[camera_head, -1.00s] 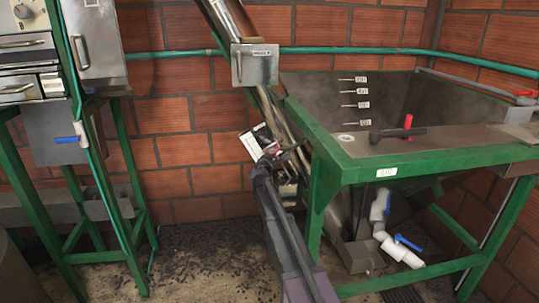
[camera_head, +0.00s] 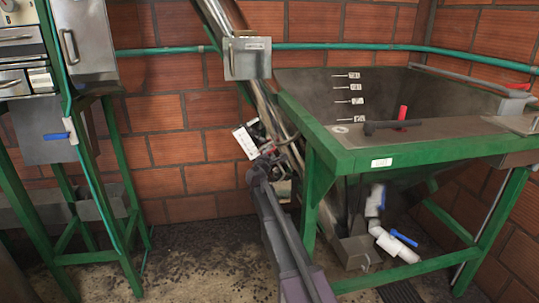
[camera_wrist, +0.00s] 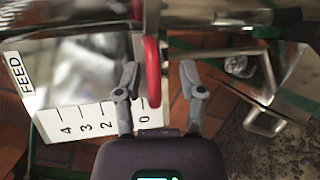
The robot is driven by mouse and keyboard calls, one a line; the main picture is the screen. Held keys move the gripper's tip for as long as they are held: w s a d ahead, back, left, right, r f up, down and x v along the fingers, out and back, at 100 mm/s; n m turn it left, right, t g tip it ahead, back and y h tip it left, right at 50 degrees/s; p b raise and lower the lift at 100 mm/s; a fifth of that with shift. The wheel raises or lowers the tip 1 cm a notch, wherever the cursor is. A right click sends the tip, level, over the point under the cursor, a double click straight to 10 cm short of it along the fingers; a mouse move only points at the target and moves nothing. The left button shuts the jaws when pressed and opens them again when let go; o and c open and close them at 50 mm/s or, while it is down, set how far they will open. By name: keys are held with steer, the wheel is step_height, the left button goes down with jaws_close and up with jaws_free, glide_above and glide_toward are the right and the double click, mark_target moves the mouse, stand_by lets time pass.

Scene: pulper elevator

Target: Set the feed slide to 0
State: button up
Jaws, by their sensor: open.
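The feed scale plate (camera_wrist: 95,118) is white with black ticks and numbers, next to a FEED label (camera_wrist: 18,73). The 4, 3, 2 and 0 can be read; my left finger covers the spot between 2 and 0. A red handle (camera_wrist: 152,70) stands over the plate beside the 0 mark. My gripper (camera_wrist: 160,84) is open, with one finger on each side of the red handle. The left finger is closer to it; contact cannot be told. In the head view the white plate (camera_head: 244,141) shows small on the sloping elevator tube (camera_head: 272,108), beside my arm's end.
A green-framed steel hopper (camera_head: 340,160) stands right of the tube, with another red handle (camera_head: 402,117) on its top. Below it are white pipes with blue-handled valves (camera_head: 403,239). A green-framed cabinet stand (camera_head: 120,165) is at left. Floor between is open.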

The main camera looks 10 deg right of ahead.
steer(key=v, duration=1.2)
stand_by(0.6)
